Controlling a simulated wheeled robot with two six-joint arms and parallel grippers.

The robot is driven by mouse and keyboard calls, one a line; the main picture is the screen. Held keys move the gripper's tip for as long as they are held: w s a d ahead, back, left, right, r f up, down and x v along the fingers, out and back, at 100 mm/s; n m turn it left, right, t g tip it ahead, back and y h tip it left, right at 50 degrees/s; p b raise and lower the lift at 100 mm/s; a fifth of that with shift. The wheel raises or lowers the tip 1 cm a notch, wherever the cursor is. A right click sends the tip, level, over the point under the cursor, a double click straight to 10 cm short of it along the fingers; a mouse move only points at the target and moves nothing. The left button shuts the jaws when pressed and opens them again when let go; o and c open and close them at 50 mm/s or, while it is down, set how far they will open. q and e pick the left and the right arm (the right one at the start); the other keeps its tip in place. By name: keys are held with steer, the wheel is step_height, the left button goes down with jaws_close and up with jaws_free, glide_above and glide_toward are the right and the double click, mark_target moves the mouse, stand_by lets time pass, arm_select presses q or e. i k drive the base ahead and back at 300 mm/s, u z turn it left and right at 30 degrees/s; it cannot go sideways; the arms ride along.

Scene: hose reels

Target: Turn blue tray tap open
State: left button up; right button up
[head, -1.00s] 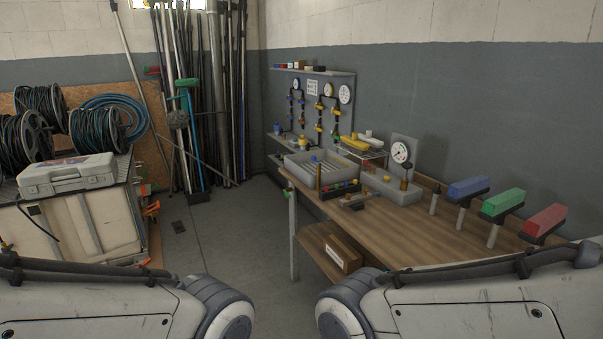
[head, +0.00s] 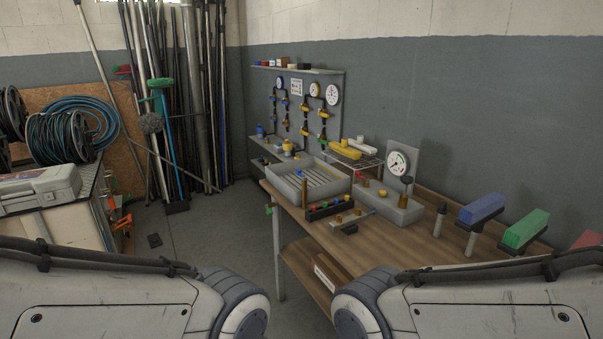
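A grey tray with a slatted floor (head: 283,191) stands at the far left end of the wooden workbench. A small blue piece (head: 299,172) shows at the tray; it may be the blue tap, but it is too small to tell its position. Neither of my grippers is in view; only my arm links show along the bottom.
The workbench (head: 425,240) has a gauge (head: 397,162) and blue and green blocks (head: 482,208) (head: 525,229) on stands. A pipe panel (head: 333,120) hangs behind. Hose reels and a grey case (head: 38,190) are at left.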

mark_target(299, 171)
steer(key=u, duration=0.85)
steer(key=i, duration=2.35)
steer(key=z, duration=2.7)
